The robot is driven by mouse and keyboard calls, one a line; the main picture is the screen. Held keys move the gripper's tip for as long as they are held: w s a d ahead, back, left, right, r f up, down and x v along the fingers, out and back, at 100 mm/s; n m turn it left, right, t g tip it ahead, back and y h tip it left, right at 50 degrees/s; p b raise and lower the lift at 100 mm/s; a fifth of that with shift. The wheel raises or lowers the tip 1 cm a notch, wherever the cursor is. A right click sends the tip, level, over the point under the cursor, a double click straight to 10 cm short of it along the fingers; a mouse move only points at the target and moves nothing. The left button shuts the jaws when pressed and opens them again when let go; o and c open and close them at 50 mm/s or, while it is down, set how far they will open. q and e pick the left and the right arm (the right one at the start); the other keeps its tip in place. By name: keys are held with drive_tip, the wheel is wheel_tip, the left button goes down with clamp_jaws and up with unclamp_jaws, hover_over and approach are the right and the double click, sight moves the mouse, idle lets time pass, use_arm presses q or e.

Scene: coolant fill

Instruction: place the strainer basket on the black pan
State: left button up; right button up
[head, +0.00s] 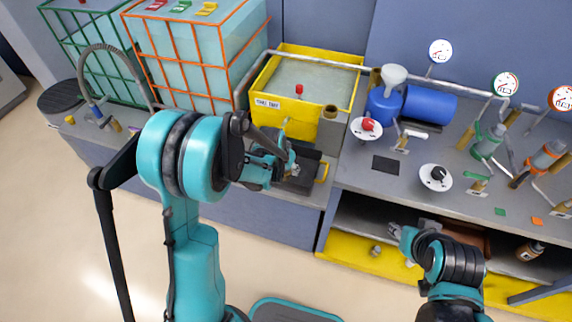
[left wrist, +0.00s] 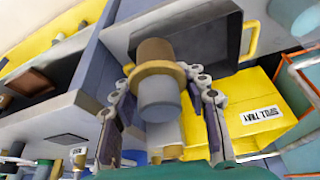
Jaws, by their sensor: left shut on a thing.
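The strainer basket (left wrist: 158,101) shows in the left wrist view as a cylinder with a brown end, a brass ring and a grey end. My left gripper (left wrist: 164,74) is shut on it, one finger on each side at the ring. The black pan (head: 309,157) with a yellow handle sits on the grey bench; it also shows in the left wrist view (left wrist: 214,32), beyond the basket. In the head view my left gripper (head: 291,167) is over the pan and partly hides it. Whether the basket touches the pan I cannot tell. My right gripper (head: 394,229) is near the lower shelf, its jaws too small to judge.
A yellow spill tray (head: 283,117) stands behind the pan, with a grey-brown cylinder (head: 331,130) beside it. A blue pump (head: 428,104), valves and gauges fill the right bench. Caged tanks (head: 188,54) stand at the left. A dark flat square (head: 385,164) lies on the right bench.

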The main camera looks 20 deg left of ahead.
use_arm(q)
drive_tip(key=w+f+m+h+b, duration=0.1)
drive_tip(key=w+f+m+b, duration=0.2)
drive_tip(key=w+f, duration=0.7)
drive_tip(key=shift+g, duration=0.3)
drive_tip(key=b+x, duration=0.1)
drive_tip(key=x, duration=0.2)
drive_tip(key=b+x, duration=0.1)
drive_tip(key=x, duration=0.2)
drive_tip(key=a+b+x, duration=0.1)
drive_tip(key=b+x, duration=0.1)
drive_tip(key=x, duration=0.1)
drive_tip(key=shift+a+f, duration=0.1)
drive_tip(key=shift+f, duration=0.05)
drive_tip(key=shift+s, duration=0.1)
drive_tip(key=o, duration=0.5)
drive_tip(key=shift+f, duration=0.15)
drive_tip(key=o, duration=0.5)
drive_tip(key=shift+c, duration=0.2)
